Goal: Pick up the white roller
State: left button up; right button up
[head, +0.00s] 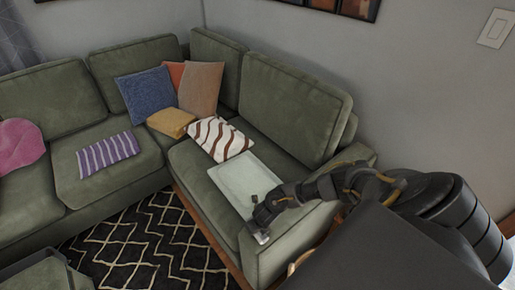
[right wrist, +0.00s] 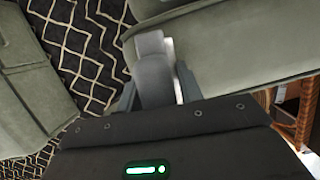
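A pale grey-white object, apparently the white roller (right wrist: 153,72), lies between the two fingers of my right gripper (right wrist: 156,78) in the right wrist view. The fingers sit close along both its sides; I cannot tell whether they press on it. In the head view my right gripper (head: 260,216) reaches down over the front right end of the green sofa, beside the armrest. A small white end of the roller (head: 262,238) shows just below it; the rest is hidden by the gripper. My left gripper is not in view.
A pale flat tray-like item (head: 236,178) lies on the sofa seat beside the gripper. A striped white-and-brown cushion (head: 219,139) and other cushions are farther back. The armrest (head: 291,240) is close on the right. A black patterned rug (head: 150,240) covers the floor.

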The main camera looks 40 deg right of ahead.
jog(key=c, duration=0.5)
jog(key=shift+o, duration=0.2)
jog(key=shift+r, duration=0.55)
jog(key=s+a+r+p, duration=0.3)
jog(key=s+a+r, duration=0.5)
jog(key=s+r, duration=0.3)
jog(key=shift+a+r, duration=0.3)
jog(key=shift+r, duration=0.15)
